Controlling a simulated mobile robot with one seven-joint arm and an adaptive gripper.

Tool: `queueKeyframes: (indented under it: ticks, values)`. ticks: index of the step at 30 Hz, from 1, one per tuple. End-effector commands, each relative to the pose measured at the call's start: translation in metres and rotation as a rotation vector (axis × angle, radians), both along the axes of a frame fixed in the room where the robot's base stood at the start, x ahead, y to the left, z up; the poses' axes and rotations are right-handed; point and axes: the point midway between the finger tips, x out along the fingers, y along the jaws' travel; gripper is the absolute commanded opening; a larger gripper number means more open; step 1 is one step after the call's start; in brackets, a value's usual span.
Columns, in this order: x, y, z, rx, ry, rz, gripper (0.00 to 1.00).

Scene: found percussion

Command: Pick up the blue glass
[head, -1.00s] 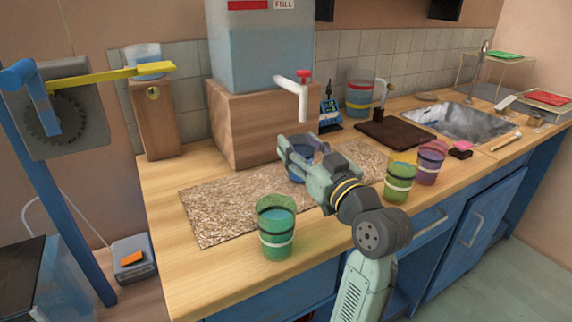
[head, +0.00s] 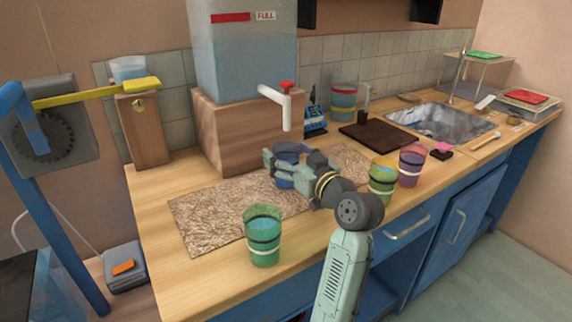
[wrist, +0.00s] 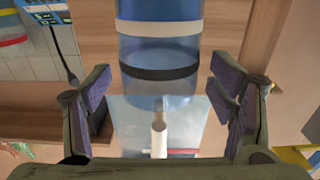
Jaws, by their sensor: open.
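The blue glass (wrist: 158,50) has a white band and a black band and shows in the wrist view at top centre, between my fingers. In the head view, the blue glass (head: 284,183) stands on the mat and is mostly hidden behind my gripper. My gripper (head: 284,164) is open, with its fingers on either side of the glass. In the wrist view, my gripper (wrist: 162,92) shows gaps between both finger pads and the glass.
A green glass (head: 263,238) stands at the mat's front edge. A yellow-green glass (head: 382,182) and a purple glass (head: 411,166) stand right of my arm. A water tank with a white tap (head: 276,96) is behind the mat (head: 215,215). The front left counter is clear.

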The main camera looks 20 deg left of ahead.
Motion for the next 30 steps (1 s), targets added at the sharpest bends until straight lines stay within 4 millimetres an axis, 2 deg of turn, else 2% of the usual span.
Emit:
queueKeyframes:
  ticks: [3,11,30]
  values:
    - [0.0061,0.0081,-0.0002,-0.001,0.001,0.000,0.77]
    - [0.0070,0.0088,-0.0013,0.000,0.000,-0.001,0.76]
    - [0.0069,0.0086,-0.0011,0.000,0.000,-0.001,0.33]
